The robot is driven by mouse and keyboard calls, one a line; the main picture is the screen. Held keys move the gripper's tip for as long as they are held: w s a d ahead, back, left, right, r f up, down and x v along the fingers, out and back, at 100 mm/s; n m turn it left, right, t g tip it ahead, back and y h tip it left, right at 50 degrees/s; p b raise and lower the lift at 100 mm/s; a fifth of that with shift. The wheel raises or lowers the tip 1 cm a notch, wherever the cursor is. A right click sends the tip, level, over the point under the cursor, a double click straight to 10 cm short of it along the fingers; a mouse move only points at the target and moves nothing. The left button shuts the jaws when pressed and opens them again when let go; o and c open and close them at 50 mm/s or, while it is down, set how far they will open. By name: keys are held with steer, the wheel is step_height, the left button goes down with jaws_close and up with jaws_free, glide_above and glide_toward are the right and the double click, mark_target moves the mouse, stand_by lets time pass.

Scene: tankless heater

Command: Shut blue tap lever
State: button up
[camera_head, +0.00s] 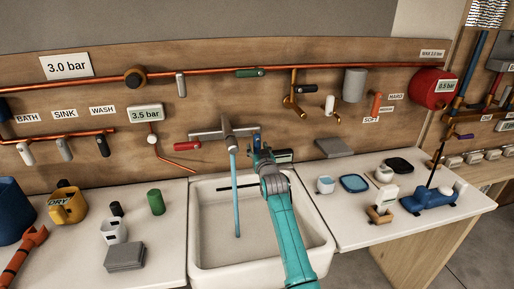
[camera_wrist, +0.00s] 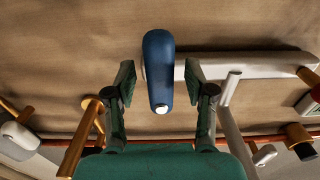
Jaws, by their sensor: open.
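The blue tap lever (camera_wrist: 158,65) stands between my open finger pads in the wrist view, with a gap on each side. It joins a pale grey tap bar (camera_wrist: 245,65). In the head view the grey tap (camera_head: 225,131) is on the wooden wall above the sink, with a red lever (camera_head: 187,145) at its left end. A light-blue water stream (camera_head: 235,190) runs from its spout into the sink (camera_head: 215,255). My gripper (camera_wrist: 159,82) is open. In the head view my gripper (camera_head: 262,153) is at the tap's right end and largely hides the blue lever.
Copper pipes (camera_head: 220,71) with several small levers cross the wall above. A green cylinder (camera_head: 156,202) and a yellow mug (camera_head: 68,205) stand on the left counter. Bowls and a blue tool (camera_head: 430,199) are on the right counter. The sink basin is clear below my arm.

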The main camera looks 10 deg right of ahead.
steer(key=shift+w, duration=0.65)
jaws_close()
